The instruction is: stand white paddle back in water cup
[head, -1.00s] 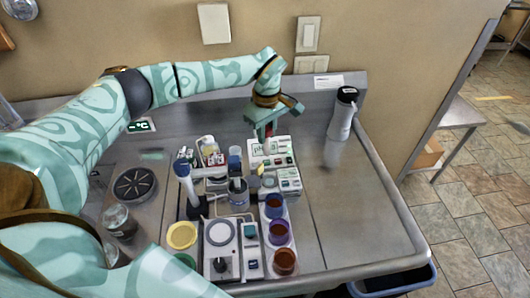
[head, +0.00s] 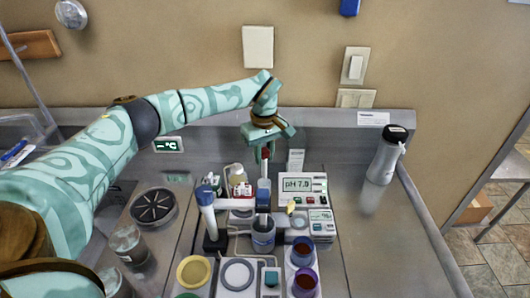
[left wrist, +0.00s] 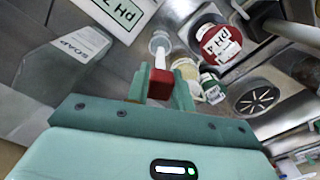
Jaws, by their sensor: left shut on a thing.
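My left gripper (head: 266,150) is shut on the red handle (left wrist: 160,83) of the white paddle. Its white shaft (left wrist: 160,62) runs from the handle toward a small round clear rim (left wrist: 159,42) in the left wrist view. I cannot tell whether this rim is the water cup, or whether the shaft is inside it or above it. In the head view the red handle (head: 266,154) shows under the fingers, above a pale bluish upright piece (head: 263,187) between the bottles and the pH meter. My right gripper is not in view.
The pH meter (head: 303,184) stands right of the gripper. A red-labelled bottle (left wrist: 215,42) and other small bottles stand left of it in the head view. A grey cup (head: 263,234) and a blue-topped post (head: 207,212) are nearer.

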